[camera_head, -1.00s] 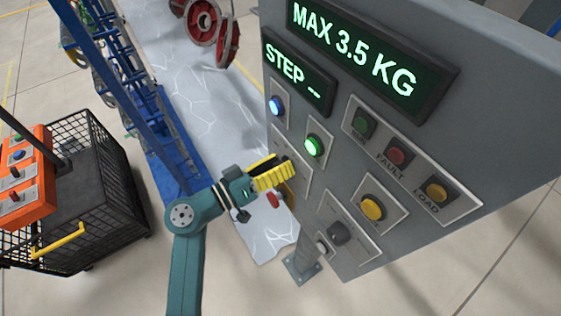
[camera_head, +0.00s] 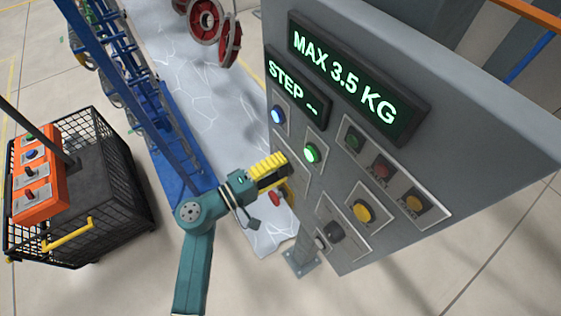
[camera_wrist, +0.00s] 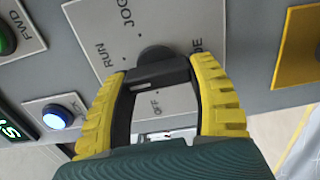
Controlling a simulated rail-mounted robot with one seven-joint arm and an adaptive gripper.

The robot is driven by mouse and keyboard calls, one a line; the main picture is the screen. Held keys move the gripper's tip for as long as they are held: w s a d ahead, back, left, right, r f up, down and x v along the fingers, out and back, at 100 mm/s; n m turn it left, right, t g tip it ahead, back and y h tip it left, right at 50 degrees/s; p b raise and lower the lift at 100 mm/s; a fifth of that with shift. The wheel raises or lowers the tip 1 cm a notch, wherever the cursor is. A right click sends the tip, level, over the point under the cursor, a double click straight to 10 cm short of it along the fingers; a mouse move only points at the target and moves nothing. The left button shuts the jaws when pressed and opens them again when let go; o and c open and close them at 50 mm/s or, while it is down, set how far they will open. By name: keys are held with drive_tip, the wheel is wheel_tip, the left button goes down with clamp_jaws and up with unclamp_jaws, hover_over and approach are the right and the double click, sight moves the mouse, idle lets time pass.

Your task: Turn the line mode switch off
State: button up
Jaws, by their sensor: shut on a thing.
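The mode switch is a dark rotary knob (camera_wrist: 157,53) on a grey plate (camera_wrist: 90,22) in the wrist view. The plate reads RUN, JOG and OFF, with part of another word by the right finger. My gripper (camera_wrist: 160,76) has its yellow-padded fingers closed on either side of the knob's grip. I cannot tell which label the knob points at. In the head view my gripper (camera_head: 282,168) is at the left part of the grey control panel (camera_head: 460,130) and hides the knob.
A lit blue button (camera_head: 278,114) and lit green button (camera_head: 310,153) sit above my gripper. Another dark knob (camera_head: 335,232) and a yellow button (camera_head: 362,211) are to its right. A black wire cart (camera_head: 120,190) with an orange control box (camera_head: 40,185) stands left.

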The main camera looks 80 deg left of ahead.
drive_tip(key=n+p, duration=0.2)
drive_tip(key=n, duration=0.1)
drive_tip(key=shift+n, duration=0.4)
drive_tip(key=n+p, duration=0.2)
drive_tip(key=n, duration=0.1)
drive_tip(key=shift+n+p, duration=0.3)
drive_tip(key=n+p, duration=0.3)
drive_tip(key=n, duration=0.1)
drive_tip(key=shift+d+f, duration=0.15)
drive_tip(key=shift+w+d+f+n+p, duration=0.1)
drive_tip(key=shift+n+p, duration=0.6)
drive_tip(key=shift+n, duration=0.7)
drive_tip(key=shift+f+n, duration=0.1)
drive_tip(key=shift+n, duration=0.2)
drive_tip(key=o, duration=1.2)
